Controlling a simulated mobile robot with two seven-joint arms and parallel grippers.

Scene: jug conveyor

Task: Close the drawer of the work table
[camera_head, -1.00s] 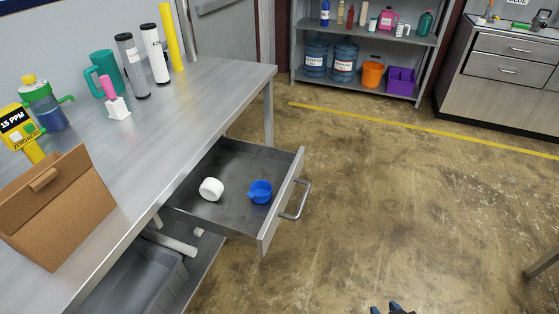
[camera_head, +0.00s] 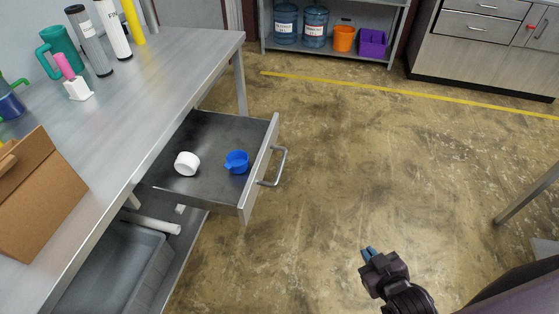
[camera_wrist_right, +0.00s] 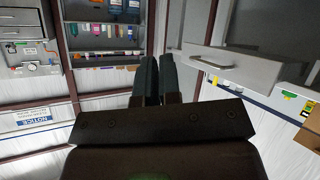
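The grey metal drawer (camera_head: 246,196) of the work table (camera_head: 150,92) stands pulled out, with its bar handle (camera_head: 274,170) on the front. A white roll-shaped item (camera_head: 187,163) and a blue cup (camera_head: 237,162) lie inside. In the right wrist view the drawer front (camera_wrist_right: 240,68) shows at the right, with its handle (camera_wrist_right: 212,63). My right gripper (camera_head: 369,253) is over the floor, right of and nearer than the drawer, apart from it. Its fingers (camera_wrist_right: 158,80) are together and hold nothing. My left gripper is out of view.
The tabletop holds a brown box (camera_head: 42,200), a green mug (camera_head: 62,52) and several tubes. A grey bin (camera_head: 125,275) sits on the lower shelf under the drawer. The floor (camera_head: 340,170) in front of the drawer is clear. A table leg (camera_head: 525,195) stands at the right.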

